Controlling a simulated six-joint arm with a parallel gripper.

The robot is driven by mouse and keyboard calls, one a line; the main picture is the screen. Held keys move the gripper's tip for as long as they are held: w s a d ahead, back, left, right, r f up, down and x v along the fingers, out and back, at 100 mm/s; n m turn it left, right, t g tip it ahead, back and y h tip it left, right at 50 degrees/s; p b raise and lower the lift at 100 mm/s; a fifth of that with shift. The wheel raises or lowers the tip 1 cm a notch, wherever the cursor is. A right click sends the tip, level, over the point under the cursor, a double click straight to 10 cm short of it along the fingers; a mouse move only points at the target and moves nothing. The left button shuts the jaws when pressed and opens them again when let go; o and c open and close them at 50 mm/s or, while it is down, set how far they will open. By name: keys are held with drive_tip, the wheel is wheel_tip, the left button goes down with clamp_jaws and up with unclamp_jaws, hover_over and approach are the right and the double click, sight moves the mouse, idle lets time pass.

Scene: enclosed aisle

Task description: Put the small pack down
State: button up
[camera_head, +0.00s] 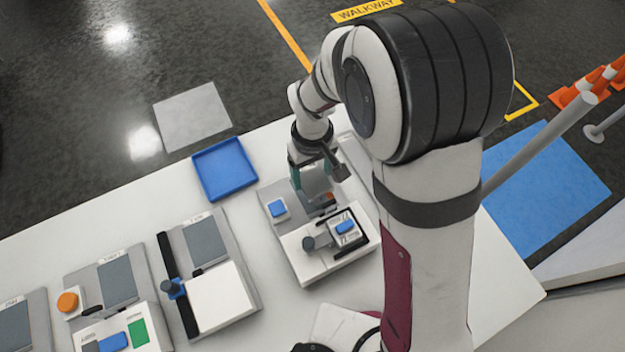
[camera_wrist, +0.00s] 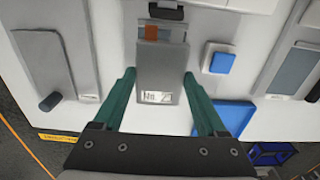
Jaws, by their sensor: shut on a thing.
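My gripper (camera_head: 310,180) hangs over the back part of the nearest grey-and-white station on the white table. In the wrist view its two green fingers (camera_wrist: 159,77) are shut on a small grey pack (camera_wrist: 160,82), one finger at each side. The pack has a pale printed label at its near end. The pack also shows in the head view (camera_head: 317,179), partly hidden by the gripper. An orange patch (camera_wrist: 152,33) shows just beyond the pack; I cannot tell whether it belongs to the pack. I cannot tell whether the pack touches the station.
A blue square button (camera_head: 278,208) sits left of the gripper on the same station. A dark knob (camera_head: 310,243) and a blue switch (camera_head: 346,227) stand at its front. An empty blue tray (camera_head: 224,169) lies behind left. Other stations (camera_head: 210,277) line the table's left.

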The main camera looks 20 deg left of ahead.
sight(312, 183)
wheel_tip(312, 183, down, 5)
drive_tip(key=shift+r, duration=0.1)
drive_tip(key=o, duration=1.4)
drive_tip(key=shift+o, duration=0.2)
